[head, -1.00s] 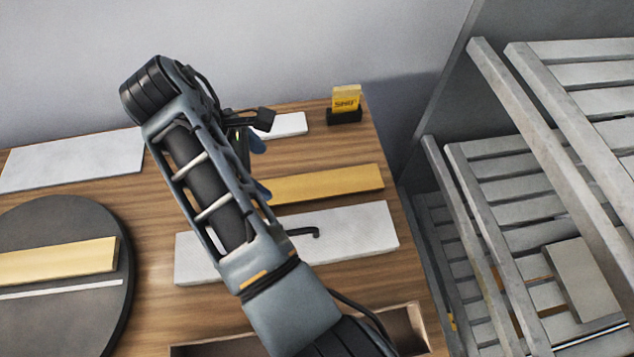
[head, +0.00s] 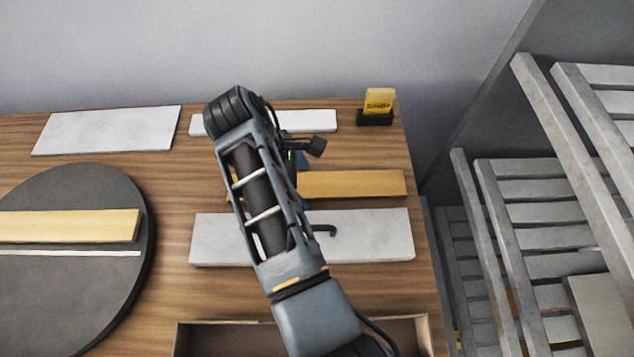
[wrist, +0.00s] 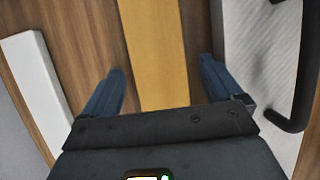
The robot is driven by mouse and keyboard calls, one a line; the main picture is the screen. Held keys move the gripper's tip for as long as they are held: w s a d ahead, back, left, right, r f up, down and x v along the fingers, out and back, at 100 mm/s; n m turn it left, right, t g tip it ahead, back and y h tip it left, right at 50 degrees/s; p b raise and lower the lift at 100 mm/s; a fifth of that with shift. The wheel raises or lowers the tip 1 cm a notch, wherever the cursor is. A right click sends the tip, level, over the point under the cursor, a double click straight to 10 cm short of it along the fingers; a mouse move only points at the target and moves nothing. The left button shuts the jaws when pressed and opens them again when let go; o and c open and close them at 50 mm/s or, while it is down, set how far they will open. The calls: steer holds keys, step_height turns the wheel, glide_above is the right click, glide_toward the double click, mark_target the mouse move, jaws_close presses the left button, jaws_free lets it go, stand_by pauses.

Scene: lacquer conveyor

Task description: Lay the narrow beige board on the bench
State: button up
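A narrow pale beige-yellow board (head: 65,226) lies on the round dark disc (head: 75,305) at the left. A narrow ochre board (head: 350,184) lies on the wooden bench (head: 172,200), partly hidden behind my arm. In the wrist view, my gripper (wrist: 160,78) is open, its blue fingers on either side of the ochre board (wrist: 158,40). The board runs between the fingers with a gap on both sides. In the head view the arm hides most of the gripper.
A wide white board with a dark hooked handle (head: 370,236) lies in front of the ochre board. Other white pieces (head: 108,131) (head: 318,120) and a yellow box in a black holder (head: 378,107) are behind. An open tray (head: 428,335) is in front; a slatted rack (head: 520,215) stands right.

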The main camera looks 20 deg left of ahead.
steer(key=shift+r, duration=0.1)
steer(key=c, duration=1.4)
